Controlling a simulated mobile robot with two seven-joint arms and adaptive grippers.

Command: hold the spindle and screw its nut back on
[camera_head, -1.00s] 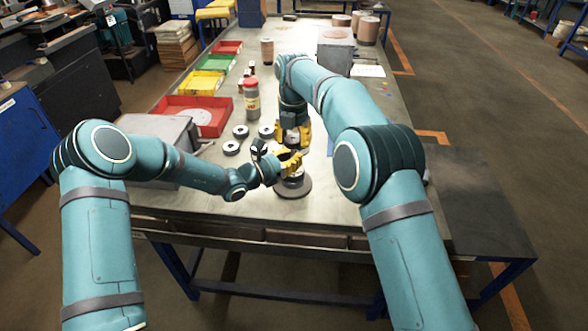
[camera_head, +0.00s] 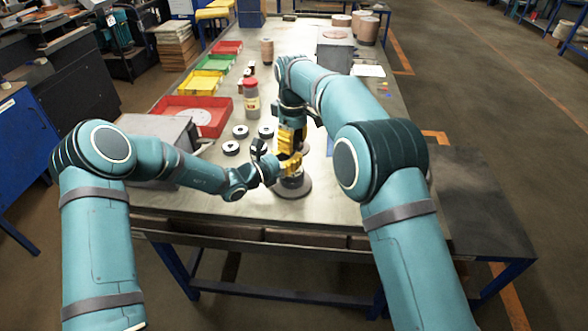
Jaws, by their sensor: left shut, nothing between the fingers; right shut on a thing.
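The spindle (camera_head: 292,182) stands on a round grey base near the front of the bench, with its upper part hidden by the yellow fingers. My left gripper (camera_head: 291,165) comes in from the left, low beside the top of the spindle, and is shut with nothing in it. My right gripper (camera_head: 291,147) points down from above, over the spindle and just behind the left fingers. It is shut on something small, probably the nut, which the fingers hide. I cannot tell whether the nut touches the thread.
Several dark discs with pale centres (camera_head: 231,148) lie left of the grippers. A red-capped bottle (camera_head: 251,98) stands behind them. Red (camera_head: 187,104), green (camera_head: 209,64) and yellow (camera_head: 196,83) trays line the left edge. A grey box (camera_head: 165,128) is at front left.

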